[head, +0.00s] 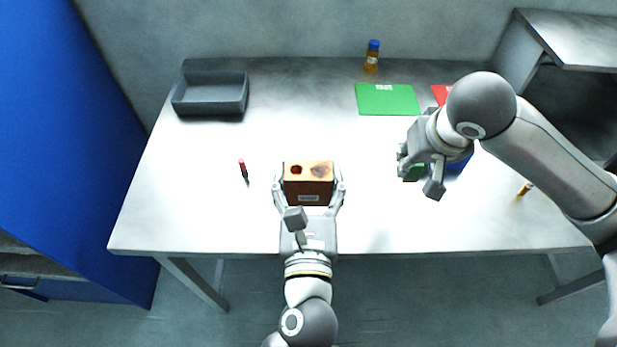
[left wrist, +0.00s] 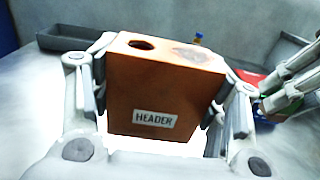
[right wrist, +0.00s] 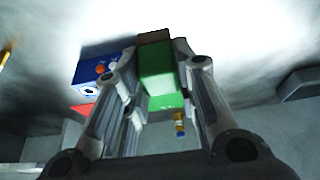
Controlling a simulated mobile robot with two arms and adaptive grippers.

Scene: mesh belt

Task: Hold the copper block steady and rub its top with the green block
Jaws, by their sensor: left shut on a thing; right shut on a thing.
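The copper block (head: 309,188) stands upright near the table's front edge, with a round hole and a dark patch on its top and a HEADER label on its side, clear in the left wrist view (left wrist: 160,90). My left gripper (head: 308,183) is shut on it, fingers on both sides. The green block (right wrist: 160,72), with a brown end, is between the fingers of my right gripper (head: 418,174), which is shut on it. This gripper is to the right of the copper block and apart from it. In the head view the green block (head: 413,173) is mostly hidden by the gripper.
A blue box (right wrist: 93,67) is close to my right gripper. A green mat (head: 388,103), a red sheet (head: 438,92) and a bottle (head: 371,62) are at the back. A grey tray (head: 210,108) is back left; a red-and-black tool (head: 243,170) lies left of the copper block.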

